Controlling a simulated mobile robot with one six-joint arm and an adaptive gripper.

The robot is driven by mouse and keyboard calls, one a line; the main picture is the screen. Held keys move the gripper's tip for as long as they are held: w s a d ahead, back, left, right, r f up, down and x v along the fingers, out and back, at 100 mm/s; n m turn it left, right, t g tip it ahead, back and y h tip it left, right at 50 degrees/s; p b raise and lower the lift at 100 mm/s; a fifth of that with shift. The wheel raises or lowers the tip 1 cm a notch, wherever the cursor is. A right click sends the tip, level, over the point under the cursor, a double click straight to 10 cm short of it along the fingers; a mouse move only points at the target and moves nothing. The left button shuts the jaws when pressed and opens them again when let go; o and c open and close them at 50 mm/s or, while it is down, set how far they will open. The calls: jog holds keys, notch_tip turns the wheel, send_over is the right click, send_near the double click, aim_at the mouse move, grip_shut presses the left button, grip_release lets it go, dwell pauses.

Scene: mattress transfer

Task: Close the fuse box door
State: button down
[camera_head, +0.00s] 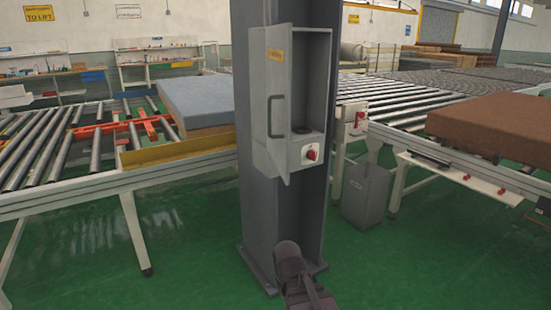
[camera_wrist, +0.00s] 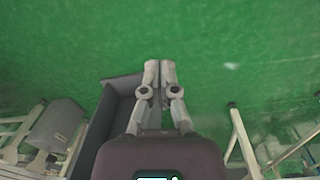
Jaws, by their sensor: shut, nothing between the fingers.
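The grey fuse box (camera_head: 314,85) is mounted on a dark pillar in the middle of the head view. Its door (camera_head: 264,85) stands part open, with the inside of the box showing to the right of the door's edge. The door has a dark handle (camera_head: 275,116) and a yellow label. A red rotary switch (camera_head: 311,155) sits on the box's lower front. My gripper (camera_wrist: 160,64) is shut and empty in the wrist view, over green floor. In the head view my arm is low, below the box and apart from the door; the fingertips are not clear there.
The pillar (camera_head: 282,220) stands on the green floor (camera_head: 190,250). Roller conveyors flank it, with a blue mattress (camera_head: 200,102) at left and a brown one (camera_head: 495,125) at right. A grey bin (camera_head: 367,192) stands right of the pillar.

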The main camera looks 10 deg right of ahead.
jog(key=w+a+r+n+h+p, duration=0.2)
jog(key=w+r+n+p, duration=0.3)
jog(key=r+p, duration=0.7)
jog(key=w+a+r+n+h+p, duration=0.3)
jog(key=w+a+r+n+p, duration=0.2)
jog(key=r+p, duration=0.8)
jog(key=w+a+r+n+h+p, duration=0.3)
jog(key=r+n+p, duration=0.3)
jog(key=r+p, duration=0.7)
jog(key=shift+w+a+r+n, duration=0.45)
jog(key=shift+w+r, duration=0.45)
jog(key=shift+r, duration=2.4)
jog(key=shift+f, duration=0.15)
jog(key=b, duration=0.7)
send_near(286, 171)
jog(key=d+f, duration=0.1)
jog(key=f, duration=0.2)
jog(key=d+f, duration=0.1)
jog(key=f, duration=0.1)
jog(key=shift+s+d, duration=0.25)
jog(key=shift+d, duration=0.1)
jog(key=shift+d+r, duration=0.1)
jog(key=shift+d, duration=0.8)
